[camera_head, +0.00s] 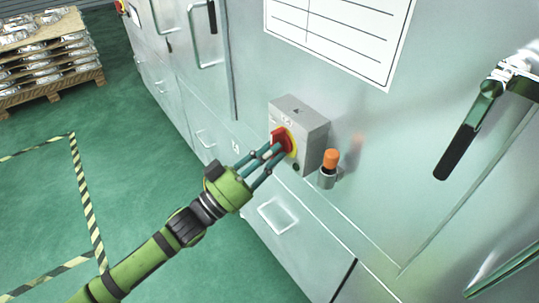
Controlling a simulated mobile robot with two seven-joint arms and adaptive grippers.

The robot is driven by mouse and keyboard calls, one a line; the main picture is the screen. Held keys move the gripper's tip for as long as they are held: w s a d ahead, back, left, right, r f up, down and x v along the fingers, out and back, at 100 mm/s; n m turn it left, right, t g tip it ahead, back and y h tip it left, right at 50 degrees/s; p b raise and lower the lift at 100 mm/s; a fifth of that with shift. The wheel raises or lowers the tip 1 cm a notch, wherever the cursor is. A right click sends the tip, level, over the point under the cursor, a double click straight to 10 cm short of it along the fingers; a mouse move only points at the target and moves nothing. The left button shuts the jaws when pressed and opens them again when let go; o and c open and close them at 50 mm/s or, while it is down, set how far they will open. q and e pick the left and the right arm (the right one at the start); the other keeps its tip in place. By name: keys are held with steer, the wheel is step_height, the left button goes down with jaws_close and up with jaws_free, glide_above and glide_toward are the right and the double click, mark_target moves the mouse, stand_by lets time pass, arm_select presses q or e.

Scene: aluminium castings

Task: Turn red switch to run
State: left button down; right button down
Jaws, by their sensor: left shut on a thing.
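The red switch (281,138) is a rotary handle on a yellow round plate (292,145). It sits on the front of a grey box (313,128) fixed to the cabinet wall. My left gripper (271,151), on a green arm from the lower left, has its fingers at the red handle and is shut on it. The fingers hide part of the handle, and its exact angle and any markings by it are too small to read. My right gripper is not in view.
An orange-topped plug (330,160) in a metal holder (327,179) stands out right of the box. A black-handled lever (457,152) projects at the right. Pallets with castings (45,60) stand at far left. The green floor (150,130) is open.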

arm_select(q)
steer(key=shift+r, duration=0.1)
steer(key=c, duration=1.1)
jaws_free()
steer(key=v, duration=1.2)
